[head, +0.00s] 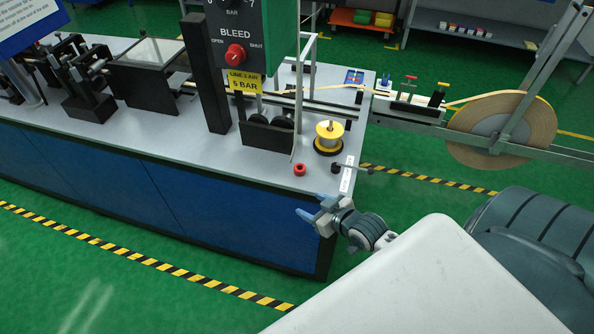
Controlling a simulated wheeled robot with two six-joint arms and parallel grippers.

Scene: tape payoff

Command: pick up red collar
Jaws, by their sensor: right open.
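The red collar (300,169) is a small red ring with a dark centre. It lies on the grey bench top (250,167) near the front edge, towards the right end. My right gripper (304,206) is open and empty. Its blue-tipped fingers point left, in front of the bench's front edge, below the collar in the picture and apart from it. My left gripper is not in view.
A yellow-rimmed spool (328,137) stands behind the collar, and a dark-knobbed metal rod (352,168) lies to its right. A black roller block (267,134) and a tall black post (205,75) stand to the left. A large tape reel (530,128) is at the right.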

